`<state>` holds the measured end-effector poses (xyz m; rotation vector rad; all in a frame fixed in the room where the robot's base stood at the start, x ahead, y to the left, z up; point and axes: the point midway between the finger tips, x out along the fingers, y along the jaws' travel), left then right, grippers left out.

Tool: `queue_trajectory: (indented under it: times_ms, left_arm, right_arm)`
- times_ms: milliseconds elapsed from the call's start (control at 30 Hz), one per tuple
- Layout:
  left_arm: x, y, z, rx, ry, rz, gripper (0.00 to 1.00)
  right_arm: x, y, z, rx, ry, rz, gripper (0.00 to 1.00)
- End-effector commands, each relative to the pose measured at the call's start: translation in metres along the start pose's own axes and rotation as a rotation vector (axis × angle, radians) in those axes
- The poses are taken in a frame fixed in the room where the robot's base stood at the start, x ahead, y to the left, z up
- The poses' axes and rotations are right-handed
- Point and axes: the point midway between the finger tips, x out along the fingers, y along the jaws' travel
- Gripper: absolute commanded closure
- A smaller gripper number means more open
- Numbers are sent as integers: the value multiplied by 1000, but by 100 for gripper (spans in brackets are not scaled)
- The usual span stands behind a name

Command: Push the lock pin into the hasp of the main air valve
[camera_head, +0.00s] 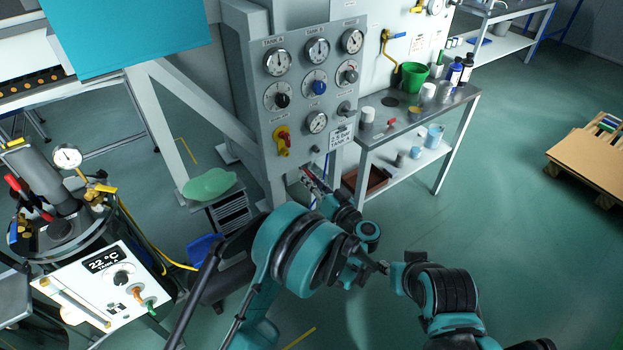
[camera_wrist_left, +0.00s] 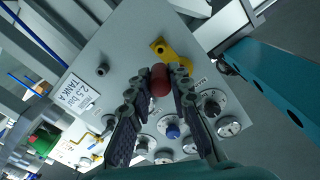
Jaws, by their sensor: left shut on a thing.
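The main air valve is the yellow body (camera_head: 283,149) with a red part low on the left of the grey panel (camera_head: 330,95). In the left wrist view its yellow body (camera_wrist_left: 172,54) shows just beyond my fingertips. My left gripper (camera_head: 311,179) is below the panel's lower edge in the head view. In the left wrist view my left gripper (camera_wrist_left: 164,82) is shut on a red, rounded piece, the lock pin (camera_wrist_left: 160,80). The fingers hide part of the pin.
The panel carries several gauges and knobs, with a small black knob (camera_head: 315,150) right of the valve. A bench (camera_head: 455,105) with cups and bottles stands right. A small drawer cabinet (camera_head: 232,213) stands left of my left gripper.

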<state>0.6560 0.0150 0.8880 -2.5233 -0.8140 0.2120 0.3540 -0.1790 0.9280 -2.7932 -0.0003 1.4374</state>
Motion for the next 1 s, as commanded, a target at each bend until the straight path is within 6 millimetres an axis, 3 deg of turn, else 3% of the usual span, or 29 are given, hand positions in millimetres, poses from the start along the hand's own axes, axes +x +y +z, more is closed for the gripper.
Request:
queue_trajectory:
  times_ms: [167, 700, 1000]
  left_arm:
    - [6, 0, 0, -3, 0, -1, 100]
    - [52, 0, 0, -2, -1, -1, 100]
    - [58, 0, 0, -2, 0, 0, 100]
  right_arm:
    - [0, 0, 0, 0, 0, 0, 69]
    - [0, 0, 0, 0, 0, 0, 69]
    - [0, 0, 0, 0, 0, 0, 69]
